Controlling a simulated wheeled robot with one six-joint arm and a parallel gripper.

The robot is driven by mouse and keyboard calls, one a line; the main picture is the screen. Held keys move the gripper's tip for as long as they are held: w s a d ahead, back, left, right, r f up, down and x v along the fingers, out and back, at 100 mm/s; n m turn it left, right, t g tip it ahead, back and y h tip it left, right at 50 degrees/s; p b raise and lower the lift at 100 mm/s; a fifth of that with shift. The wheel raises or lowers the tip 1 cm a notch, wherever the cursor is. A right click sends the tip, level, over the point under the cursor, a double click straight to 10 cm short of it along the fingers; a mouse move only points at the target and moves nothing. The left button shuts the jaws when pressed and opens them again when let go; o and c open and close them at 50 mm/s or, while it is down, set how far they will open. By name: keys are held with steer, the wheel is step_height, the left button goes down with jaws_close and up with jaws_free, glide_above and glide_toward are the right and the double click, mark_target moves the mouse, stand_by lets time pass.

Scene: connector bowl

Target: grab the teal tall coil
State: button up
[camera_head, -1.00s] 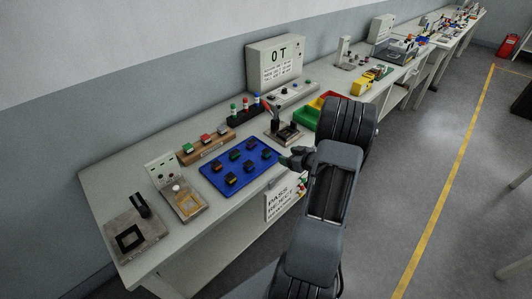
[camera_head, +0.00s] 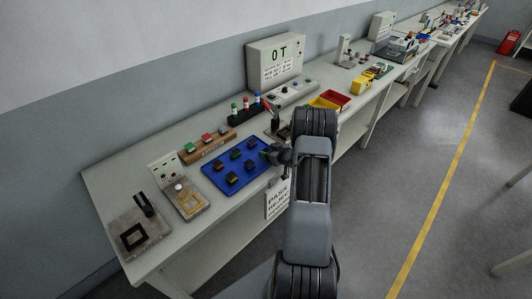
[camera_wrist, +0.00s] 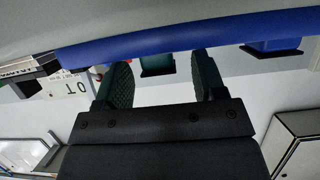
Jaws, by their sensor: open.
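A teal coil (camera_wrist: 157,64) with a dark flange shows upside down in the wrist view, between my two fingers in the picture and beyond them; its height is hard to judge. A blue coil (camera_wrist: 272,46) stands to its right there. In the head view several small dark coils (camera_head: 235,154) stand in rows on the blue mat (camera_head: 211,176); their colours are too small to tell apart. My gripper (camera_head: 270,155) is at the right edge of the mat, and also shows in the wrist view (camera_wrist: 162,78). It is open, with nothing seen between its fingers.
A wooden block with coloured buttons (camera_head: 208,146) and a dark rack with coloured caps (camera_head: 246,115) stand behind the mat. A soldering-iron-like tool (camera_head: 274,122) stands close behind my gripper. A plate with a yellowish part (camera_head: 187,199) lies left. Bare bench (camera_head: 125,178) is at far left.

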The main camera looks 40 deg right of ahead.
steer(key=shift+x, duration=0.85)
steer(key=c, duration=1.1)
steer(key=shift+r, duration=0.1)
